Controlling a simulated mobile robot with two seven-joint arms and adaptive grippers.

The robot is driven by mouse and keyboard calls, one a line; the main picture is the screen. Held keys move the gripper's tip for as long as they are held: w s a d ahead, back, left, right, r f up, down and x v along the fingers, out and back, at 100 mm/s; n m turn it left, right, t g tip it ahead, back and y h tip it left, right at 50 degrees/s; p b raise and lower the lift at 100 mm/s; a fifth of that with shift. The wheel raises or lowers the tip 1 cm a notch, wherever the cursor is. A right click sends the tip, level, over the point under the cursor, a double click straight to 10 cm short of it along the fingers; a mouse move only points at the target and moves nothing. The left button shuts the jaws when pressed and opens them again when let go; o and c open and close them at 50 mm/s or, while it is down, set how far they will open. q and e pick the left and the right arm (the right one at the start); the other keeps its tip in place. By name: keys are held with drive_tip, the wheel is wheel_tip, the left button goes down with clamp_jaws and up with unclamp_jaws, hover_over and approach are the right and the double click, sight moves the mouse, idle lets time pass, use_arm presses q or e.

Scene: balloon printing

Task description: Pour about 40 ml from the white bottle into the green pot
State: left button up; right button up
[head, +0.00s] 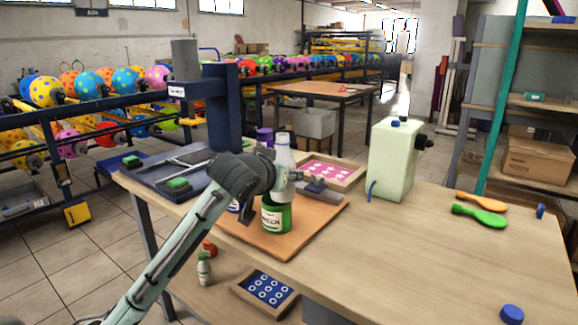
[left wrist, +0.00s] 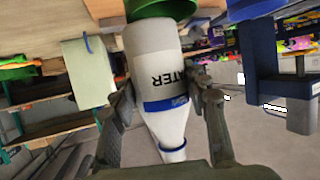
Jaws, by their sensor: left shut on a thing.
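My left gripper (head: 285,178) is shut on the white bottle (head: 285,152). In the left wrist view, the gripper (left wrist: 162,88) has a finger on either side of the bottle (left wrist: 155,62), which has a blue band and the word WATER. The bottle is roughly upright, neck up, above or just behind the green pot (head: 277,217); the exact gap is hard to tell. The pot stands on an orange-brown board, with a white label reading GREEN. Green shows beyond the bottle's base in the wrist view (left wrist: 150,8). The pot's inside is hidden. My right gripper is out of view.
A purple-topped container (head: 264,136) and a partly hidden blue-labelled pot stand behind my arm. A pink tray (head: 328,171) lies behind the board. A pale green canister (head: 393,160) stands to the right. The table's front right is mostly clear, with a blue cap (head: 512,314).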

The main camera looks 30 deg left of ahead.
use_arm(q)
drive_tip(key=shift+w+d+r, duration=0.1)
drive_tip(key=shift+w, duration=0.1)
drive_tip(key=d+n+t+h, duration=0.1)
drive_tip(key=d+n+h, duration=0.1)
drive_tip(key=n, duration=0.1)
drive_tip(key=w+d+n+t+h, duration=0.1)
drive_tip(key=d+n+h, duration=0.1)
drive_tip(key=d+n, duration=0.1)
drive_tip(key=shift+w+d+n, duration=0.2)
drive_tip(key=shift+d+n, duration=0.05)
drive_tip(key=shift+n, duration=0.05)
drive_tip(key=shift+d, duration=0.1)
drive_tip(key=shift+d+n+t, duration=0.15)
drive_tip(key=shift+n+t, duration=0.15)
drive_tip(key=shift+n, duration=0.2)
idle(0.3)
drive_tip(key=shift+d+f+n+h, duration=0.1)
drive_tip(key=shift+f+n+h, duration=0.1)
drive_tip(key=shift+n+h, duration=0.1)
